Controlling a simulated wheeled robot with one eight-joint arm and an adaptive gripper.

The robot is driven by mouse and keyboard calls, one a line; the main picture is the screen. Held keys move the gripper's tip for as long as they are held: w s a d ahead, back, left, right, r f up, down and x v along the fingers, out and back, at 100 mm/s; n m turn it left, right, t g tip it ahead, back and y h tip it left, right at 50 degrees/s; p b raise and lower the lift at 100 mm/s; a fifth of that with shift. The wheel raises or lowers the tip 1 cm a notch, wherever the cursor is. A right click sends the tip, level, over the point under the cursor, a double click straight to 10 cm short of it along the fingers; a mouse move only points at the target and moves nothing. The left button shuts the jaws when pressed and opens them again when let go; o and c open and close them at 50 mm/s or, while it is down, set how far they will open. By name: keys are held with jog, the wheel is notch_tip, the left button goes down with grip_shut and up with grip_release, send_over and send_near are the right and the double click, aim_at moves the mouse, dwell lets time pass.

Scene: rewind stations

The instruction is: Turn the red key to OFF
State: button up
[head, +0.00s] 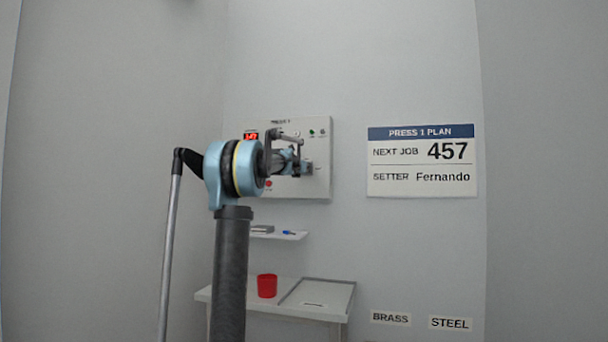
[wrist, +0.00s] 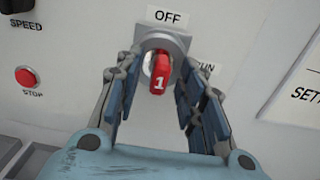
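The red key (wrist: 160,74), marked 1, sits in a grey metal lock plate (wrist: 177,43) on the press panel. Its head stands close to upright in the wrist view, below the OFF label (wrist: 167,17). The RUN label (wrist: 207,68) is to the right, partly covered by a finger. My gripper (wrist: 160,82) is open, with one finger on each side of the key and a visible gap on both sides. In the head view my gripper (head: 293,162) is at the panel, and my arm hides the key.
The panel (head: 322,180) also carries a red STOP button (wrist: 27,76) and a SPEED knob (wrist: 17,4) left of the key. Below are a small shelf (head: 292,236) and a table (head: 285,305) with a red cup (head: 267,286). A plan sign (head: 422,160) hangs right.

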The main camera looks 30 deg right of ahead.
jog(key=shift+s+a, duration=0.1)
jog(key=v, duration=1.1)
jog(key=shift+s+a, duration=0.2)
jog(key=shift+a, duration=0.1)
jog(key=shift+f, duration=0.1)
